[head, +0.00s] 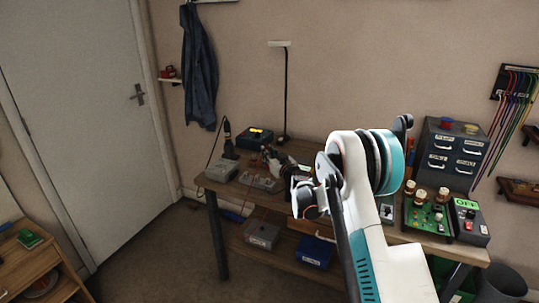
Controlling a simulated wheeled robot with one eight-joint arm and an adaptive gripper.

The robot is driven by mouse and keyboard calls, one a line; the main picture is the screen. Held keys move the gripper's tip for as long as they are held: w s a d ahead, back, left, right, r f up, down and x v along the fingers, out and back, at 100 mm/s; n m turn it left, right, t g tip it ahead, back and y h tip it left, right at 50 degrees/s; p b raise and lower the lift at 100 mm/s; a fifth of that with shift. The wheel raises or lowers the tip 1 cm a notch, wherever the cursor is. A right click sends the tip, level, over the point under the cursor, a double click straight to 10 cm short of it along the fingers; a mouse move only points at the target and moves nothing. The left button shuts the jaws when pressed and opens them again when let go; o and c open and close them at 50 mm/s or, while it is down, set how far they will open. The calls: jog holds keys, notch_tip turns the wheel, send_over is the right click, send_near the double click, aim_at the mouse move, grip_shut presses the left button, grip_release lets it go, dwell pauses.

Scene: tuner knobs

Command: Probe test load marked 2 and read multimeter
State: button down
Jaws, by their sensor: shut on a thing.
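My gripper (271,158) is small in the head view, over the left half of the workbench, partly hidden behind my own arm. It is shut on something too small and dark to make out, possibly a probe. Grey boxes that may be test loads sit at the bench's left front, one at the left end (221,171) and one below the gripper (261,183). I cannot read a 2 on any.
A green circuit board with knobs (426,214), a box marked OFF (468,222) and a dark drawer cabinet (451,153) fill the bench's right side. A grey box (263,235) and a blue box (313,252) sit on the lower shelf. The floor at left is clear.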

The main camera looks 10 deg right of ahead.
aim_at(268, 148)
jog(key=shift+f, duration=0.3)
dwell(0.7)
jog(key=shift+b, duration=0.7)
dwell(0.8)
jog(key=shift+r, duration=0.15)
jog(key=shift+r+p, duration=1.15)
jog(key=shift+r, duration=1.2)
dwell(0.9)
